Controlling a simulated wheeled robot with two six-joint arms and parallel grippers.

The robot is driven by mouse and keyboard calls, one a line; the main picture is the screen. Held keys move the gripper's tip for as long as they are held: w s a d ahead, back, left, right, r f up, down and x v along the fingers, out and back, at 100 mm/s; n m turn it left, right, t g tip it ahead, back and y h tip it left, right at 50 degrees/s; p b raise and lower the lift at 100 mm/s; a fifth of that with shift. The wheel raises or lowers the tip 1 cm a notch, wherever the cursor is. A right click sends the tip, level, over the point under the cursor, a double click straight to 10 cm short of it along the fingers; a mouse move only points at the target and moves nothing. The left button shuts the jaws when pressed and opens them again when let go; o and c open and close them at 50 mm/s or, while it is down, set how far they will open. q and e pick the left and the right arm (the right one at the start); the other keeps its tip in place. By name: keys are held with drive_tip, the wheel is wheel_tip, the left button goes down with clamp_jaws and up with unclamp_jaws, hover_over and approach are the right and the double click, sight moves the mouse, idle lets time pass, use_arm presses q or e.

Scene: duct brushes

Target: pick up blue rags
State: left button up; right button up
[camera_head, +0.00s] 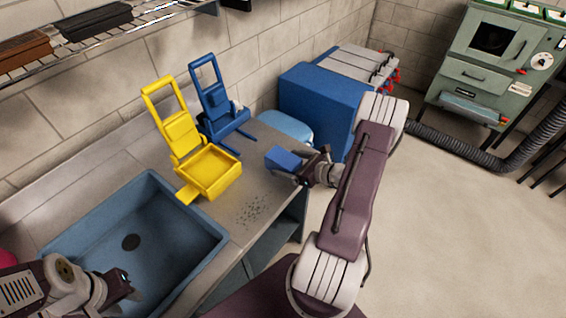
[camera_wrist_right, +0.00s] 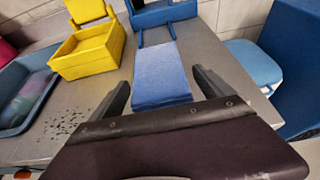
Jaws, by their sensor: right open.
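A blue folded rag stack (camera_head: 283,159) lies near the right end of the grey counter. It also shows in the right wrist view (camera_wrist_right: 161,72), straight ahead of the palm. My right gripper (camera_head: 298,172) is at the rag stack, its arm coming from the right. In the wrist view its fingers (camera_wrist_right: 161,90) are apart, one on each side of the near end of the stack, with gaps showing; the stack is not gripped. My left gripper (camera_head: 124,288) is low over the sink's near left corner; its jaws are too unclear to read.
A yellow holder (camera_head: 210,172) and a blue holder (camera_head: 222,117) stand behind the rags. A blue sink (camera_head: 190,215) is to the left. Dark specks (camera_head: 252,210) lie on the counter. A blue cabinet (camera_head: 318,98) and light-blue stool (camera_head: 286,125) stand beyond.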

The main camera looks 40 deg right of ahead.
sight(275, 151)
drive_tip(key=shift+x, duration=1.25)
drive_tip(key=c, duration=1.7)
drive_tip(key=shift+r, duration=0.1)
drive_tip(key=r, duration=0.3)
drive_tip(key=s+d+r, duration=0.1)
drive_tip(key=shift+r, duration=0.3)
drive_tip(key=w+d+r+v, duration=0.1)
drive_tip(key=v, duration=1.1)
drive_tip(key=shift+d+r, duration=0.2)
drive_tip(key=shift+r, duration=0.15)
